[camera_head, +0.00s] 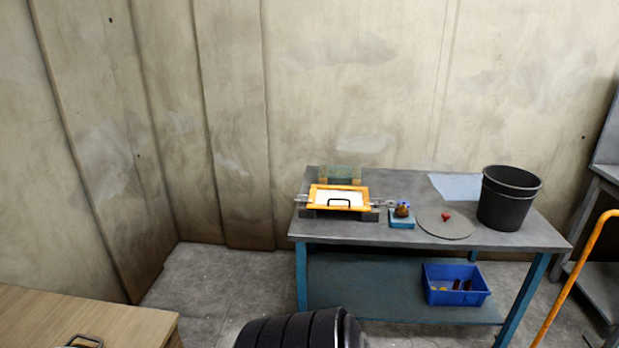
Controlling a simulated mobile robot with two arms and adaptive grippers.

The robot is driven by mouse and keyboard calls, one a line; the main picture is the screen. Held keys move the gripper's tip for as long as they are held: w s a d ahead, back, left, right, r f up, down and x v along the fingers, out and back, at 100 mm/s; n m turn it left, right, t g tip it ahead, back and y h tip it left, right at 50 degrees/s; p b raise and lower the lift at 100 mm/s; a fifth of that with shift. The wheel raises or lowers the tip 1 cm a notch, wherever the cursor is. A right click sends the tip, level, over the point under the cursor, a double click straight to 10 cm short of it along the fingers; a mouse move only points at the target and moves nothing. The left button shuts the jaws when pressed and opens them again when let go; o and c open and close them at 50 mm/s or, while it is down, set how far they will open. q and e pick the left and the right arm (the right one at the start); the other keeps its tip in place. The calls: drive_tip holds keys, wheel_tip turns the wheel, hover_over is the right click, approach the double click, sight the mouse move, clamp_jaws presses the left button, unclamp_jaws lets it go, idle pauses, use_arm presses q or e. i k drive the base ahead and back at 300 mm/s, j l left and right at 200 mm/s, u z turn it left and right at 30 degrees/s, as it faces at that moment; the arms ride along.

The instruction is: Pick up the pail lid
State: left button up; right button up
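The pail lid (432,227) is a flat grey disc with a small red knob (446,216) on top. It lies flat on the grey top of a workbench (400,236) with blue legs, near the front edge. A black pail (508,205) stands upright on the bench just right of the lid, and its rim is not covered. Neither of my grippers is in view.
An orange-framed fixture (318,194) and a small blue block (402,221) sit left of the lid. A blue bin (456,297) stands on the lower shelf. A wooden top (85,318) is at lower left. An orange rail (577,270) rises at right.

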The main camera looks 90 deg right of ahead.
sight(444, 223)
drive_tip(key=i+z, duration=0.2)
drive_tip(key=z, duration=3.85)
